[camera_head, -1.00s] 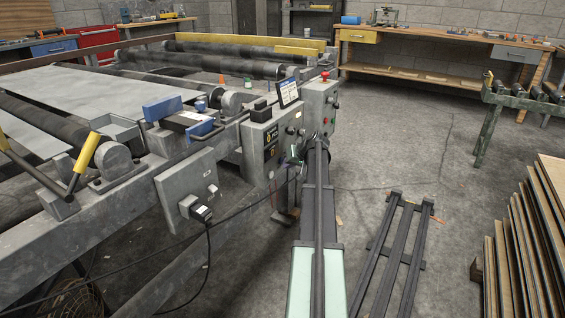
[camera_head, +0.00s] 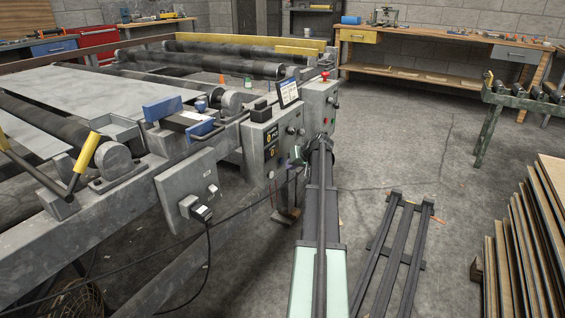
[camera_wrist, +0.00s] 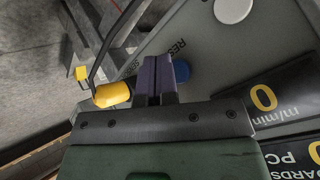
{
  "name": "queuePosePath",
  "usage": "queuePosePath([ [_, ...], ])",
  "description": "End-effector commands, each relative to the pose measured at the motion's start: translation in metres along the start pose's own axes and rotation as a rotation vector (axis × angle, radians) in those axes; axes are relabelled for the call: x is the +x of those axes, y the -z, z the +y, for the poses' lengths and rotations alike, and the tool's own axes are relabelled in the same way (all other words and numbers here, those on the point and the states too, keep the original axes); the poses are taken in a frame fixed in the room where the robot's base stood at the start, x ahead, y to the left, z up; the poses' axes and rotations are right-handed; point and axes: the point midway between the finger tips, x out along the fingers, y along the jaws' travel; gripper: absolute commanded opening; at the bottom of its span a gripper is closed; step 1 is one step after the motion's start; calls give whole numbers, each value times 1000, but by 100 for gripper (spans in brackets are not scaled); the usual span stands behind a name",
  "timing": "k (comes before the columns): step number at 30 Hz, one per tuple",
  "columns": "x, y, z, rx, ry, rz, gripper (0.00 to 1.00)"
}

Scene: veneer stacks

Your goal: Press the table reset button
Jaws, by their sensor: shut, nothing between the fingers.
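A blue round button (camera_wrist: 181,71) sits on the grey control panel (camera_wrist: 215,62) in the wrist view, beside lettering that starts "RES"; the rest is covered. My gripper (camera_wrist: 157,60) has its two purple fingers shut together with nothing between them. The fingertips are just left of the blue button and overlap its edge in the picture; I cannot tell whether they touch it. In the head view my gripper (camera_head: 296,156) is small, in front of the control box (camera_head: 256,139) at the machine's corner. I cannot make out the blue button there.
A yellow cylindrical part (camera_wrist: 112,94) with a dark cable lies close left of the fingers. A second box with a red-topped button (camera_head: 325,75) stands behind. A dark metal frame (camera_head: 403,245) lies on the floor at right, near stacked boards (camera_head: 525,240).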

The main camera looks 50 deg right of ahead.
Motion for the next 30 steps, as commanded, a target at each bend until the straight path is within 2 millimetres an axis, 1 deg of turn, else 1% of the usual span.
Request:
queuePosePath([
  [8,-1,-1,1,0,-1,0,0],
  [22,-32,-23,23,0,-1,0,0],
  [25,-35,-25,25,-1,-1,1,0],
  [30,-35,-25,26,-1,0,0,0],
])
